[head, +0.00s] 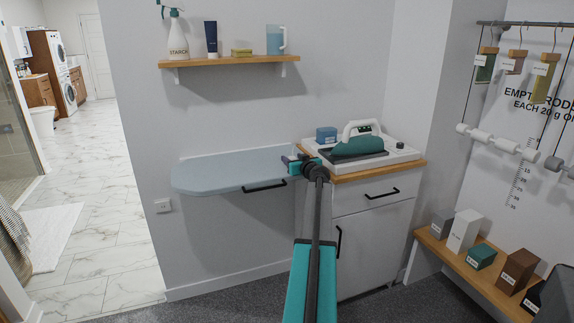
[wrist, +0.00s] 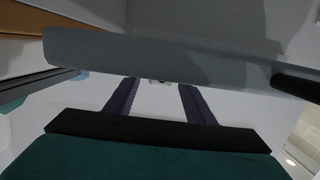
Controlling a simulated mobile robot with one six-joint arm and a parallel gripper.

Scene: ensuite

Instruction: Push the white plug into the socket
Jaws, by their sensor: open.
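I cannot make out the white plug for certain in either view. My gripper (wrist: 157,84) shows in the wrist view with its two dark fingers apart. A small pale thing with a dark spot shows far ahead between the fingertips, partly cut off by the board's edge; I cannot tell what it is.
The grey-blue ironing board (head: 225,172) juts from the wall, and its edge crosses the wrist view (wrist: 170,62). A teal iron (head: 358,146) and a blue box (head: 326,135) stand on the cabinet (head: 372,235). The wall below the board is clear.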

